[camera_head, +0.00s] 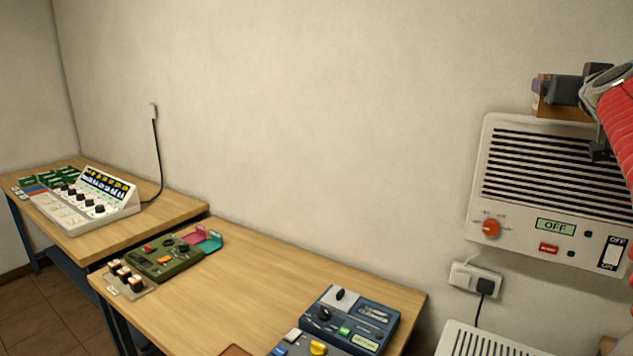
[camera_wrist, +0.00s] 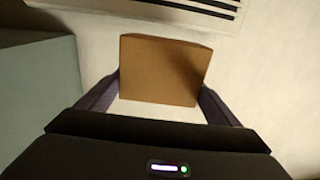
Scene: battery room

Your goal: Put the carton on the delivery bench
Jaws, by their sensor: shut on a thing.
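The carton (camera_wrist: 164,72) is a plain brown box. In the wrist view it sits between the two dark fingers of my gripper (camera_wrist: 160,88), which is shut on it. In the head view my gripper (camera_head: 560,90) is at the upper right, high in front of the wall, and part of the brown carton (camera_head: 562,112) shows below it. Two wooden benches stand along the wall, a nearer one (camera_head: 260,270) and a farther one (camera_head: 165,207) at the left. I cannot tell which is the delivery bench.
A white wall unit (camera_head: 545,195) with a louvred front hangs below my gripper. The near bench bears a green device (camera_head: 165,258), a blue-grey device (camera_head: 350,318) and small parts, with bare wood between them. The far bench bears a white console (camera_head: 90,200).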

